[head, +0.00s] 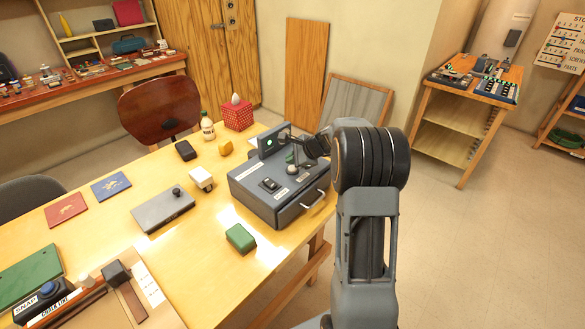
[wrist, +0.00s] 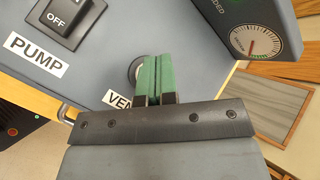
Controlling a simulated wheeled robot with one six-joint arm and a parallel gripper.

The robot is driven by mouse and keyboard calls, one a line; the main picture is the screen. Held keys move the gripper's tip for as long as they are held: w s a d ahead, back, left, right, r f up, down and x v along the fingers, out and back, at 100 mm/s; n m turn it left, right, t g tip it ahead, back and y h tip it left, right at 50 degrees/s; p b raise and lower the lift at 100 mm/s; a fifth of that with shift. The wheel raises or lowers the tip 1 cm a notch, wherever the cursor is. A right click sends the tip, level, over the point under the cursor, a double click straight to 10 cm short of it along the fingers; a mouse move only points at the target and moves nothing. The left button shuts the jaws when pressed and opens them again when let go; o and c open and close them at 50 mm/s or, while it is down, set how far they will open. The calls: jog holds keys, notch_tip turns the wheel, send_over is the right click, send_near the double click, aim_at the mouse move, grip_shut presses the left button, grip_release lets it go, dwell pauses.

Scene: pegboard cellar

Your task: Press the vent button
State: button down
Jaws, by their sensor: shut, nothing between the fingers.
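The grey control box (head: 270,192) stands on the right end of the wooden table. In the wrist view its panel (wrist: 100,65) fills the upper left. The vent button (wrist: 133,71) shows as a round metallic rim, mostly hidden behind my fingers, beside a label (wrist: 117,99) of which only "VE" and part of a letter show. My gripper (wrist: 154,62) is shut and empty, its green fingertips together over the button's right side. I cannot tell whether they touch it. In the head view my wrist hangs over the box's back right; the fingertips are hard to make out.
The pump switch (wrist: 66,18), marked OFF, is left of my fingers, above its PUMP label (wrist: 36,54). A raised gauge housing (wrist: 256,40) stands to the right. A front handle (head: 313,198) sticks out. A green block (head: 240,238) lies before the box.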

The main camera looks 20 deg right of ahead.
aim_at(292, 168)
jog(key=shift+f, duration=0.1)
dwell(0.5)
jog(key=shift+f+b, duration=0.3)
jog(key=shift+b, duration=0.1)
jog(key=shift+f+b, duration=0.45)
jog(key=shift+f, duration=0.1)
dwell(0.6)
jog(key=shift+r, duration=0.1)
jog(key=shift+r+p, duration=0.7)
jog(key=shift+r, duration=0.2)
jog(key=shift+r+p, duration=1.95)
jog(key=shift+r, duration=0.6)
jog(key=shift+f, duration=0.1)
